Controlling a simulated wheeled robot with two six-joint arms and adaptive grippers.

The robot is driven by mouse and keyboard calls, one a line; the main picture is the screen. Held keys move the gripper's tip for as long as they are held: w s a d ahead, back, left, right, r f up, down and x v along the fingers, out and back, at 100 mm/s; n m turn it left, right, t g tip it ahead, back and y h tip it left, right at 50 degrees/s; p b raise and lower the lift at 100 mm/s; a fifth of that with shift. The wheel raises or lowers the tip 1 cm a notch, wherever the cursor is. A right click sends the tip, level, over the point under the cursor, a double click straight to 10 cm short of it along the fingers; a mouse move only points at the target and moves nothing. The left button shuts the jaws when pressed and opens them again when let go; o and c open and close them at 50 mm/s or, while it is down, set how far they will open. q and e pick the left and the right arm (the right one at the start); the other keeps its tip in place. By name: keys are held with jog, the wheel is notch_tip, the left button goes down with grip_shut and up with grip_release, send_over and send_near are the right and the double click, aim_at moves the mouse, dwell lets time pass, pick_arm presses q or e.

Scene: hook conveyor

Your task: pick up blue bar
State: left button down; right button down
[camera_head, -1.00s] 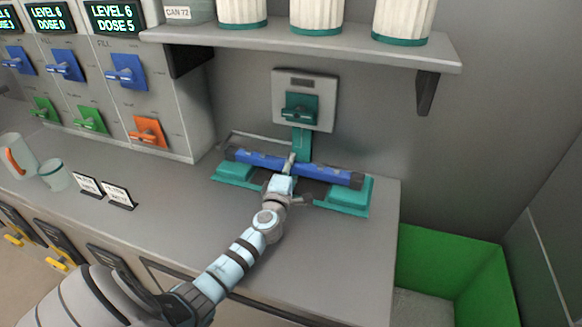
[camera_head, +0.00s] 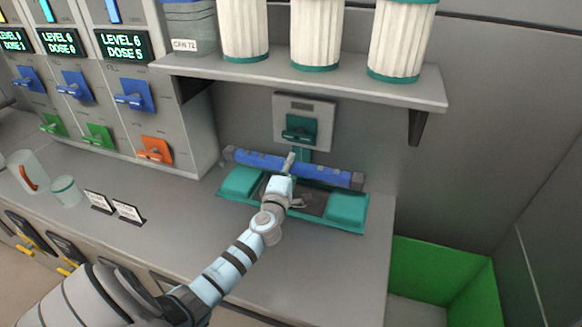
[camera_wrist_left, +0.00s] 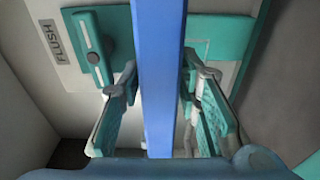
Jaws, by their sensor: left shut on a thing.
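The blue bar (camera_head: 325,176) is a long bar with dark grey ends. In the head view it is held crosswise above and behind the teal cradle (camera_head: 345,206) on the counter. My left gripper (camera_head: 289,165) is shut on the bar near its middle; the fingertips are partly hidden by the wrist. In the left wrist view the bar (camera_wrist_left: 164,80) runs up the picture between the two teal-padded fingers of the left gripper (camera_wrist_left: 163,105). My right gripper is not in view.
A wall panel with a teal lever (camera_head: 300,130) is behind the bar. A shelf (camera_head: 300,75) with several white ribbed canisters overhangs it. Dispensers with blue, green and orange levers stand left. A green bin (camera_head: 440,275) is at the lower right. The counter's front right is clear.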

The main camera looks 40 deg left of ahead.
pick_arm(q)
jog(key=s+a+p+v, duration=0.1)
jog(key=a+p+v, duration=0.1)
jog(key=v, duration=1.7)
jog(key=w+d+r+m+t+h, duration=0.2)
jog(key=w+d+r+m+h, duration=0.25)
jog(key=d+m+h, duration=0.4)
jog(key=s+d+r+m+g+h, duration=0.3)
jog(key=d+g+h, duration=0.1)
jog(key=h, duration=0.3)
jog(key=s+d+r+m+g+h, duration=0.3)
jog(key=d+m+g+h, duration=0.1)
jog(key=d+h, duration=0.2)
jog(key=shift+r+h, duration=0.3)
jog(key=shift+h, duration=0.05)
jog(key=shift+s, duration=0.15)
